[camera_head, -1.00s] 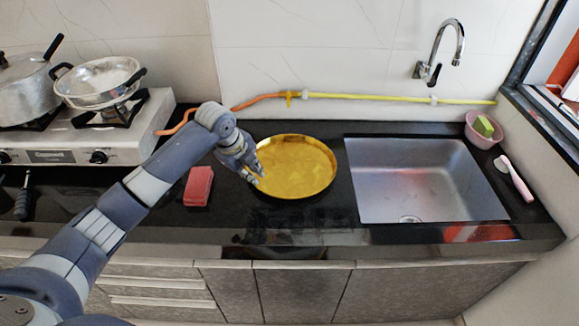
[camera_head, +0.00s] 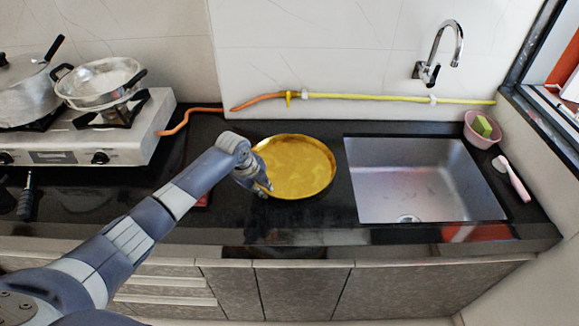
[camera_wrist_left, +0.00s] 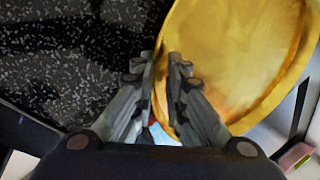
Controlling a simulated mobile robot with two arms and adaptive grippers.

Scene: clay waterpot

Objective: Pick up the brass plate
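The brass plate (camera_head: 297,165) is a round golden dish with a raised rim, lying on the dark counter left of the sink. My left gripper (camera_head: 265,186) is at its left front rim. In the left wrist view the brass plate (camera_wrist_left: 235,50) fills the upper right. The fingers of my left gripper (camera_wrist_left: 161,65) are close together with the rim between them, one finger outside and one inside. They look shut on the rim. My right gripper is in neither view.
A steel sink (camera_head: 420,180) is right of the plate. A gas stove (camera_head: 80,145) with pans stands at the left. A yellow and orange hose (camera_head: 360,97) runs along the wall. A red block (camera_head: 203,201) is mostly hidden behind my left arm.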

